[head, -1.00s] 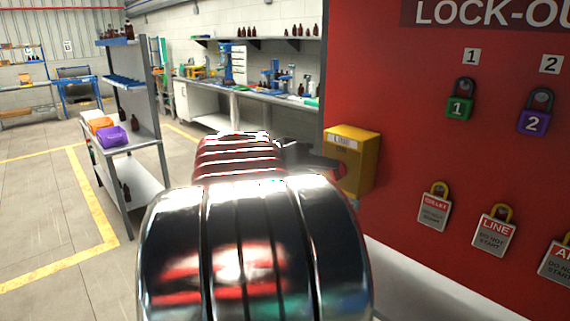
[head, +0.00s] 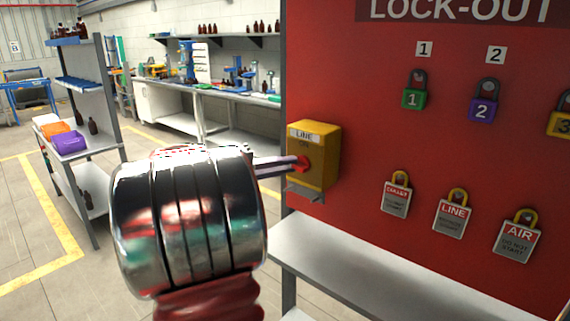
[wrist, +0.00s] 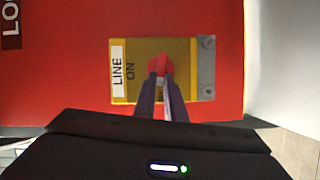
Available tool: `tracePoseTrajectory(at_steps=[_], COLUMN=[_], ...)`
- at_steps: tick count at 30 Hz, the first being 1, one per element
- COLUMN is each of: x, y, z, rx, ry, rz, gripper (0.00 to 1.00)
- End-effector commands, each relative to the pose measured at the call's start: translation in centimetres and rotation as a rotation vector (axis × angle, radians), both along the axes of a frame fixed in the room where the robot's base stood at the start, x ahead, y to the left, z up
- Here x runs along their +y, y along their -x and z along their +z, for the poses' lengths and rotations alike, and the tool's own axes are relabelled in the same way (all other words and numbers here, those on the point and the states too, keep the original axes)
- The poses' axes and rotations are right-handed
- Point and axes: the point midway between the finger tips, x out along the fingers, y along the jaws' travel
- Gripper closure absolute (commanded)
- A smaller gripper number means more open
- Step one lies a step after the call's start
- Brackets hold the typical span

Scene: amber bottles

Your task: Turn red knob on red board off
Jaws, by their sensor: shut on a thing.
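The red knob (head: 301,163) sits on the front of a yellow box (head: 322,150) at the left edge of the red board (head: 370,140). The box carries a label reading "LINE" and "ON", clearest in the wrist view. My gripper (head: 297,163) reaches the knob from the left in the head view. In the wrist view the knob (wrist: 160,64) shows between and beyond the fingertips of my gripper (wrist: 160,75), which are shut on it. The fingers cover the knob's lower part there.
Padlocks numbered 1 (head: 413,97) and 2 (head: 484,105) hang on the board, with tagged padlocks (head: 397,198) below. A white shelf (head: 350,250) juts out under the board. A shelf rack (head: 100,110) with bins stands at left.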

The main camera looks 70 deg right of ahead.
Motion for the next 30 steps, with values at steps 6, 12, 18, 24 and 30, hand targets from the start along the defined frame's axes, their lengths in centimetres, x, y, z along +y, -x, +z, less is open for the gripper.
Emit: tracePoseTrajectory(at_steps=[6, 12, 18, 24, 30], x=[-0.05, -0.05, -0.06, -0.05, -0.07], y=[0.04, 0.06, 0.06, 0.07, 0.06], z=[-0.73, -0.89, -0.94, -0.96, -0.84], rx=[0.107, 0.151, 0.16, 0.159, 0.159], ry=[-0.054, -0.074, -0.079, -0.079, -0.076], rz=[-0.001, 0.0, -0.001, -0.001, 0.0], gripper=[1.0, 1.0, 1.0, 1.0, 0.77])
